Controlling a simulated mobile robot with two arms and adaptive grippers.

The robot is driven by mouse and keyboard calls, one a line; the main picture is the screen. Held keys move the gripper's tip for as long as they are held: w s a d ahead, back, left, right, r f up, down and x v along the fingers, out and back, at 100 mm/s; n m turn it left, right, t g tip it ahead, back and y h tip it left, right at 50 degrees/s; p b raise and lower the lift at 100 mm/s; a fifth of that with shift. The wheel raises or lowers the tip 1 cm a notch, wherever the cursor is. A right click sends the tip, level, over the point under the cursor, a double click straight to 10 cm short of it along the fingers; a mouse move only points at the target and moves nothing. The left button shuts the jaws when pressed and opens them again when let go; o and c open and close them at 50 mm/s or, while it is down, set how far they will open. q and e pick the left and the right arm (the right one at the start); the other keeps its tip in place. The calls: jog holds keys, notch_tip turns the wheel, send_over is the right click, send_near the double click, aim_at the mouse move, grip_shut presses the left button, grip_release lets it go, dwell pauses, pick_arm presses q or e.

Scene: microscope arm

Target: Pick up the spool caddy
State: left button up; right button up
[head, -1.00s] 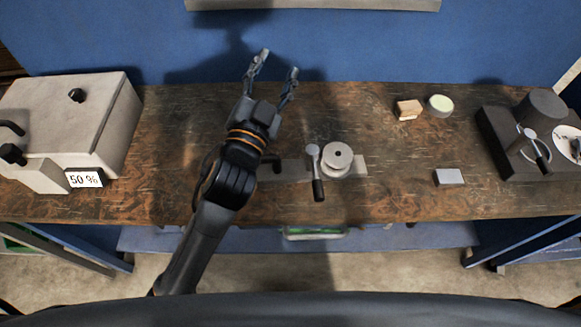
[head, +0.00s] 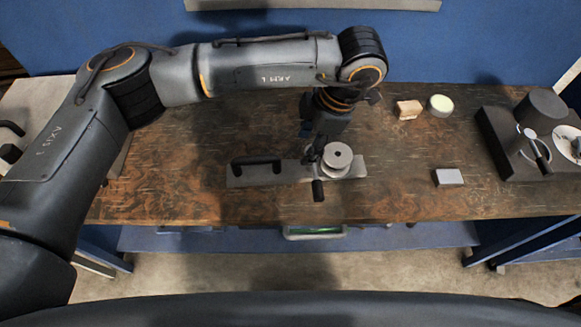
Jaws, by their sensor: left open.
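What looks like the spool caddy is a flat grey plate (head: 240,176) in the middle of the wooden bench. It has a black bar handle (head: 257,161) at its left end and a pale round spool (head: 338,157) toward its right. A crank with a black grip (head: 318,190) shows at the spool's left front. My left gripper (head: 314,153) points down at the spool's left side, over the upper part of the crank. It is open; its fingers are small and dark, and I cannot tell whether they touch anything. My right gripper is not in view.
A tan block (head: 408,109) and a pale green-topped disc (head: 440,104) sit behind to the right. A small grey block (head: 448,177) lies right of the plate. A dark machine (head: 515,140) stands at the right end. My left arm covers much of the left box.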

pick_arm(q)
jog(key=w+a+r+t+y, duration=0.1)
jog(key=w+a+r+y, duration=0.1)
jog(key=a, duration=0.1)
jog(key=p, duration=0.3)
send_over(271, 156)
jog(key=d, duration=0.2)
jog(key=shift+n, duration=0.3)
jog(key=f, duration=0.7)
jog(key=shift+s+a+f, duration=0.1)
jog(key=shift+s+f, duration=0.2)
jog(key=shift+s, duration=0.1)
jog(key=p+x, duration=0.1)
jog(key=x, duration=0.1)
jog(key=p+x, duration=0.2)
jog(key=shift+s+f, duration=0.1)
jog(key=shift+f, duration=0.7)
grip_shut()
